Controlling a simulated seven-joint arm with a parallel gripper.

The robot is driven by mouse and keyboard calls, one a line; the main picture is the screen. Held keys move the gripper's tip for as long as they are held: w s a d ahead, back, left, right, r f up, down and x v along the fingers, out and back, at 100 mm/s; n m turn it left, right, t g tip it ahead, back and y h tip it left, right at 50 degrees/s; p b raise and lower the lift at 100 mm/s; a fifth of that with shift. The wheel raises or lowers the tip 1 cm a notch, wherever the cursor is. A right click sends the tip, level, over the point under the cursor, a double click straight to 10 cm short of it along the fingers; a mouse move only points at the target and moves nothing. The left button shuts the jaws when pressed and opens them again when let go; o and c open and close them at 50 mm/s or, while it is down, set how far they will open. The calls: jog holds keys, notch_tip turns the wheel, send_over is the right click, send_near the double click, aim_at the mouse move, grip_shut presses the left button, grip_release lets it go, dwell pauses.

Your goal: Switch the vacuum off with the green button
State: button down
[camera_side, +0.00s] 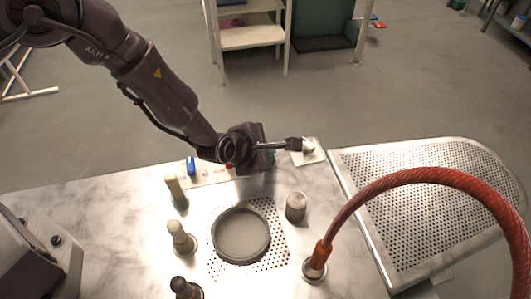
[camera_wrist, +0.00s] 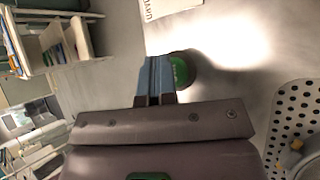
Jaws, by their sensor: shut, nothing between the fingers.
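The green button (camera_wrist: 181,69) shows in the wrist view as a dark green round cap on the pale metal table. It is just right of my fingertips and partly hidden by them; whether they touch cannot be told. My gripper (camera_wrist: 156,64) is shut with its two fingers together and nothing between them. In the side view my gripper (camera_side: 297,144) is low over the table's far edge, and my wrist mostly hides the button there. A white label (camera_wrist: 166,8) with dark lettering lies beyond the button in the wrist view.
A blue piece (camera_side: 191,165) stands left of my wrist. Several knobbed posts and a round grey dish (camera_side: 241,235) stand nearer. A red hose (camera_side: 430,178) arches over the right side, by a perforated board (camera_side: 425,165). A white pad (camera_side: 314,157) lies beside my fingers.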

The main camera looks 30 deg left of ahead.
jog(key=shift+r, duration=3.1)
